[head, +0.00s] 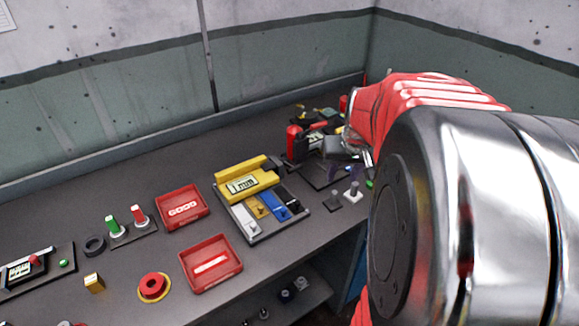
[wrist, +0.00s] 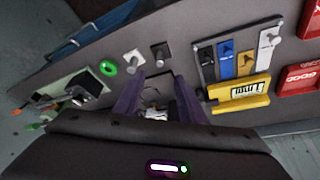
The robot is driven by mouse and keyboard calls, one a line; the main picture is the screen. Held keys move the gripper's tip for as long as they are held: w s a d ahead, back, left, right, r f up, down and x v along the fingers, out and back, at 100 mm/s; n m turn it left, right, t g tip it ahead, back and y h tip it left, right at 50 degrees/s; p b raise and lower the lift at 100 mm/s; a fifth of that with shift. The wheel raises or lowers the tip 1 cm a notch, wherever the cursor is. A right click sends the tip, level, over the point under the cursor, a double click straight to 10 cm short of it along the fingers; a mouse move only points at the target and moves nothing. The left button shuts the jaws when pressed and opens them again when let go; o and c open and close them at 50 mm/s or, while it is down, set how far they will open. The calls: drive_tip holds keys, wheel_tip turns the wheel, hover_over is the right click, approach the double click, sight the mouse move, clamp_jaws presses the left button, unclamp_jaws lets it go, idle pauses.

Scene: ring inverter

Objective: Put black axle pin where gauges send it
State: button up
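My gripper (wrist: 158,80) has its two purple fingers apart, with no pin seen between them. In the head view my gripper (head: 345,168) is partly hidden by my arm, over the right part of the bench. A dark pin on a dark square base (head: 332,200) also shows beyond the fingers in the wrist view (wrist: 159,56). A grey pin on a white base (head: 353,192) stands beside it. I cannot tell surely which pin is the black axle pin. A yellow gauge with a display (head: 243,184) stands behind a rack of white, yellow, blue and black lanes (head: 248,238).
A red tray marked GOOD (head: 166,211) and another red tray with an unreadable label (head: 192,266) stand left of the rack. Clutter with a red cylinder (head: 293,142) is behind my gripper.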

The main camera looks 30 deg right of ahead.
sight(335, 192)
drive_tip(key=x, duration=0.8)
drive_tip(key=shift+w+f, duration=0.1)
drive_tip(key=shift+f, duration=0.2)
drive_tip(key=shift+w+x, duration=0.2)
drive_tip(key=shift+x, duration=2.4)
drive_tip(key=shift+d, duration=0.15)
clamp_jaws()
